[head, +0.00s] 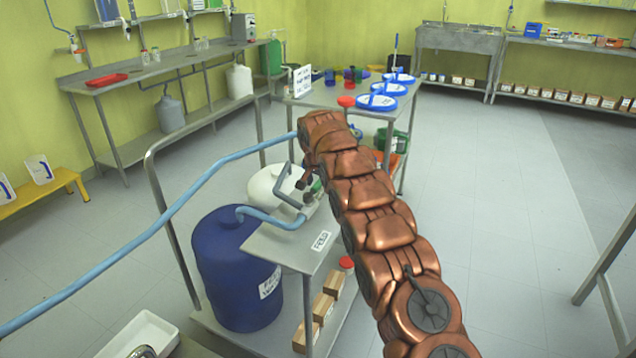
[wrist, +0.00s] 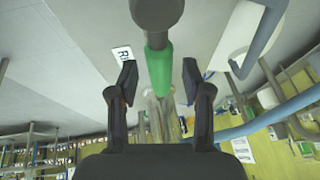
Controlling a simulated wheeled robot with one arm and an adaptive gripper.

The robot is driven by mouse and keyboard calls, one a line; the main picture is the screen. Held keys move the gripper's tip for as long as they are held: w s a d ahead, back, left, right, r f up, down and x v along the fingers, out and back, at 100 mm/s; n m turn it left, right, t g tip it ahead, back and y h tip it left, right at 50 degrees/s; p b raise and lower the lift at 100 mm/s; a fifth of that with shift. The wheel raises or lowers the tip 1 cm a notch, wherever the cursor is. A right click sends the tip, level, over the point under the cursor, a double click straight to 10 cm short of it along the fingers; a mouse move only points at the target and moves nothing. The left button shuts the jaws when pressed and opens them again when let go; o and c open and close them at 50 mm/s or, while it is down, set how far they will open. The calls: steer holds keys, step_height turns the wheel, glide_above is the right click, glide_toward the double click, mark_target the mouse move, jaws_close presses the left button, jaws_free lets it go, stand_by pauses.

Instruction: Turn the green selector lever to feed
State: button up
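The green selector lever (wrist: 158,75) shows in the wrist view as a green sleeve on a grey metal fitting. My gripper (wrist: 159,84) is open, with one dark finger on each side of the green sleeve. Gaps show between the sleeve and both fingers. In the head view a small patch of green (head: 317,186) shows beside my gripper (head: 304,181), and my arm hides most of the lever. A FEED label (head: 321,241) lies on the grey cart top (head: 285,246). A white label (wrist: 122,53), only partly readable, is left of the lever in the wrist view.
A blue drum (head: 235,265) and a white round vessel (head: 272,186) stand by the cart. A light blue hose (head: 185,200) crosses the left side, and a curved blue hose (head: 268,216) joins the cart top. Open floor (head: 500,200) lies to the right.

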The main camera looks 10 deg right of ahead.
jaws_close()
